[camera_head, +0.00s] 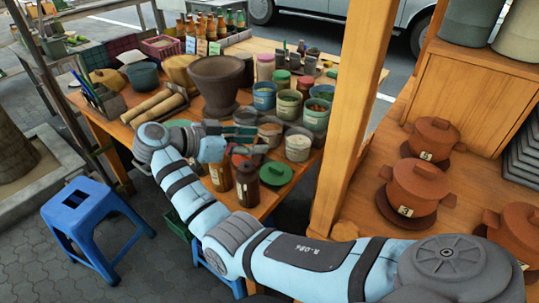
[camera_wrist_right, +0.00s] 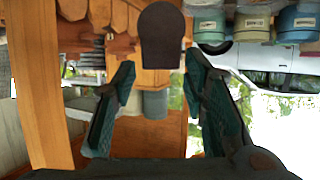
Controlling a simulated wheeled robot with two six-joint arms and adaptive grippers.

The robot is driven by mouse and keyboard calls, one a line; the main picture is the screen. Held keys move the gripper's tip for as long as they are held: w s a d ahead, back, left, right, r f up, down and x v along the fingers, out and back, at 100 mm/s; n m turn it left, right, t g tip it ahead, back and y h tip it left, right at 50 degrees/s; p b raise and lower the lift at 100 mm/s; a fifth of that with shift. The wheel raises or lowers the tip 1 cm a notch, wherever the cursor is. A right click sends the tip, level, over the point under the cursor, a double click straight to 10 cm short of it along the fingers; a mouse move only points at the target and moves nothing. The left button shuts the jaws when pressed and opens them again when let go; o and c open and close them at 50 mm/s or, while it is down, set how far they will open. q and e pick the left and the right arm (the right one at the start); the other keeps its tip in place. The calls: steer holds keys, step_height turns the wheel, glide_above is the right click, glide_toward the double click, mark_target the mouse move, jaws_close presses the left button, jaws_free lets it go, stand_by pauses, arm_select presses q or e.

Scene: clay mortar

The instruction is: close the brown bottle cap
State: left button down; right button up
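A dark brown bottle (camera_head: 247,188) stands near the front edge of the wooden table in the head view, beside an amber bottle (camera_head: 219,177). My right gripper (camera_head: 243,140) is just above and behind the bottle tops, and partly hides them. In the right wrist view a dark brown, round-ended shape (camera_wrist_right: 162,35) hangs down from the top edge, seemingly the brown cap; its hinge is not visible. My right gripper also shows there (camera_wrist_right: 158,88), its two teal fingers wide apart and empty, with the brown shape beyond the gap between them. My left gripper is not visible.
A green lid (camera_head: 276,173) lies right of the bottles. Paint-like pots (camera_head: 298,146) and a large dark mortar (camera_head: 216,82) stand behind. A wooden post (camera_head: 347,110) rises at right, by shelves with clay pots (camera_head: 418,185). A blue stool (camera_head: 92,225) stands left.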

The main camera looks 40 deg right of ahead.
steer(key=shift+x, duration=1.05)
steer(key=shift+r, duration=0.1)
jaws_close()
